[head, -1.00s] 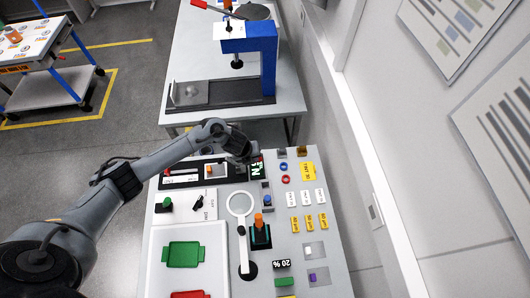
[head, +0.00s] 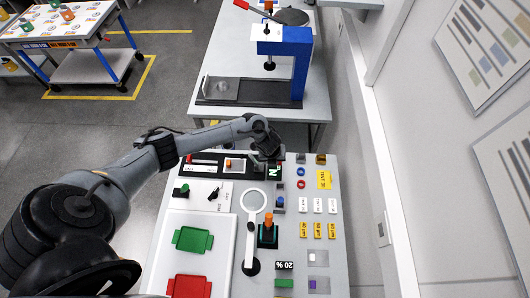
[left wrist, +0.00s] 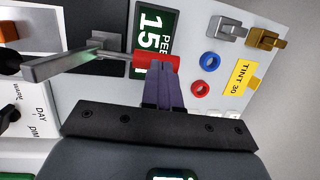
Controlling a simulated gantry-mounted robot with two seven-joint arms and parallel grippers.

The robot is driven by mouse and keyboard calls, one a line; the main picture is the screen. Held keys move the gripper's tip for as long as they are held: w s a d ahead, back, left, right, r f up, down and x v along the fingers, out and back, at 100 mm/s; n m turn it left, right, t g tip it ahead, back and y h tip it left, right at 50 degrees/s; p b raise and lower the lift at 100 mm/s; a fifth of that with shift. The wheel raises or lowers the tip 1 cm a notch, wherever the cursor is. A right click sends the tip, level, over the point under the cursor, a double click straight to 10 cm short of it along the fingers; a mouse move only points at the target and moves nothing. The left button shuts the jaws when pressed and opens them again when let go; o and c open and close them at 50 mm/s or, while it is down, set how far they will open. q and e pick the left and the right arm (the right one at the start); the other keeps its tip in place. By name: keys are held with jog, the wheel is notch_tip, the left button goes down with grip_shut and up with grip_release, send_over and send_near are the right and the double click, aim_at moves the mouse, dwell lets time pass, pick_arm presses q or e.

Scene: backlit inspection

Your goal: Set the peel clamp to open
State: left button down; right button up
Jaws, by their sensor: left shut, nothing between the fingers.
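The peel clamp appears to be the grey metal lever (left wrist: 75,62) with a red cylindrical grip (left wrist: 172,61) in the left wrist view. It lies across the lower part of a dark display (left wrist: 152,22) reading 15 and partly hidden lettering. My left gripper (left wrist: 161,68) is shut and empty. Its dark fingertips overlap the red grip in that view; I cannot tell whether they touch it. In the head view my left gripper (head: 268,157) is at the board's far edge, just above the display (head: 274,173), and hides the clamp. My right gripper does not show.
The board carries a magnifier (head: 253,201), an orange-topped switch (head: 268,229), a green tray (head: 193,240) and a red tray (head: 188,287). Blue (left wrist: 208,58) and red rings (left wrist: 200,89) lie right of the clamp. A blue-framed press (head: 290,65) stands on the table behind.

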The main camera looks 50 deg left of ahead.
pick_arm(q)
jog(key=shift+s+r+p, duration=0.15)
jog(key=shift+r+p, duration=0.5)
jog(key=shift+r, duration=0.05)
jog(key=a+p+v, duration=0.1)
jog(key=p+v, duration=0.2)
jog(key=v, duration=0.9)
jog(key=s+d+r+n+t+h+p, duration=0.1)
jog(key=s+d+r+n+t, duration=0.3)
jog(key=d, duration=0.6)
jog(key=s+d+n+g+h+p, duration=0.1)
jog(key=s+d+n, duration=0.1)
jog(key=d+n, duration=0.6)
jog(key=s+a+r+n+g, duration=0.1)
jog(key=s+r+n, duration=0.1)
jog(key=s+n, duration=0.4)
jog(key=s+a+r+n+g+y+p, duration=0.1)
jog(key=s+r+n, duration=0.2)
jog(key=s+n, duration=0.3)
jog(key=s, duration=0.2)
jog(key=shift+s+a+r+n, duration=0.2)
jog(key=shift+s+a+n, duration=0.1)
jog(key=shift+s+a, duration=0.1)
